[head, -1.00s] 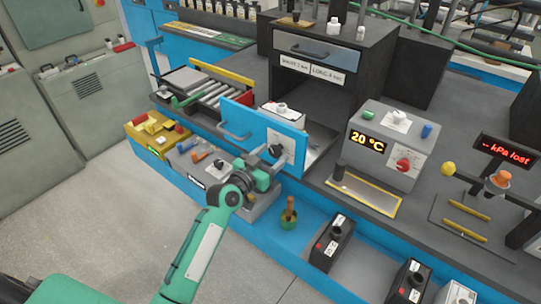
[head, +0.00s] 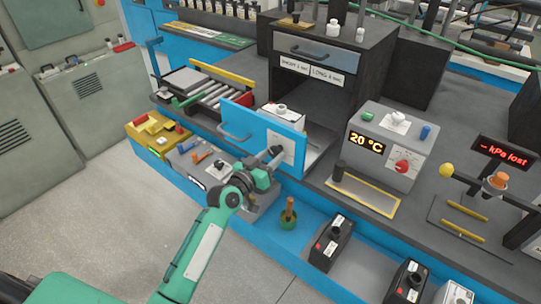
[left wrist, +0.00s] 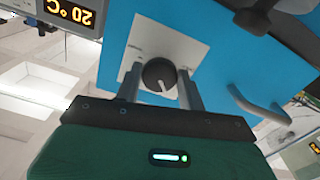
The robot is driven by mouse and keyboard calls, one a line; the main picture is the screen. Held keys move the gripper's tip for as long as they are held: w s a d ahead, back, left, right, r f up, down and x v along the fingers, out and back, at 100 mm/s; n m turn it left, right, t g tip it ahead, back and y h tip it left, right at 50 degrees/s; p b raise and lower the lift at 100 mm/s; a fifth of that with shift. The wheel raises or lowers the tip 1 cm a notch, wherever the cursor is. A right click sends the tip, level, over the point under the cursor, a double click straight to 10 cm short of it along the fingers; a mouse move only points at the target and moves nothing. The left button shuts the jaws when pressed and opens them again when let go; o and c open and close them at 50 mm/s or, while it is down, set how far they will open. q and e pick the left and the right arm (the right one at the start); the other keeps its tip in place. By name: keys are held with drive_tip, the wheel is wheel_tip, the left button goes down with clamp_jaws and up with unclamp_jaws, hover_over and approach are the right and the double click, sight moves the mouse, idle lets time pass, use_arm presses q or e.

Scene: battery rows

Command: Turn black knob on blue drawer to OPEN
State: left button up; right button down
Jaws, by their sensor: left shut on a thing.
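The blue drawer (head: 250,127) stands pulled out from the bench, with a grey handle (head: 234,134) on its front. A pale square plate with the black knob (head: 276,151) is on the right part of that front. In the left wrist view the round black knob (left wrist: 159,74) shows a light pointer line and sits between two grey fingers. My left gripper (left wrist: 161,88) is shut on the knob; it also shows in the head view (head: 268,160), partly covering the plate. Any OPEN marking on the plate is too small to read. My right gripper is not in view.
A grey box with a 20 °C display (head: 383,145) stands right of the drawer. A roller rack (head: 205,88) is to the left.

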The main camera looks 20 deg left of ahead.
use_arm(q)
drive_tip(key=shift+r+n+p, duration=0.1)
drive_tip(key=shift+n+p, duration=0.25)
drive_tip(key=shift+n, duration=0.55)
drive_tip(key=shift+n+p, duration=0.35)
drive_tip(key=shift+n, duration=0.55)
drive_tip(key=shift+n+p, duration=0.3)
drive_tip(key=shift+n, duration=1)
drive_tip(key=shift+d+n+p, duration=0.1)
drive_tip(key=shift+n+p, duration=0.25)
drive_tip(key=shift+n, duration=1.25)
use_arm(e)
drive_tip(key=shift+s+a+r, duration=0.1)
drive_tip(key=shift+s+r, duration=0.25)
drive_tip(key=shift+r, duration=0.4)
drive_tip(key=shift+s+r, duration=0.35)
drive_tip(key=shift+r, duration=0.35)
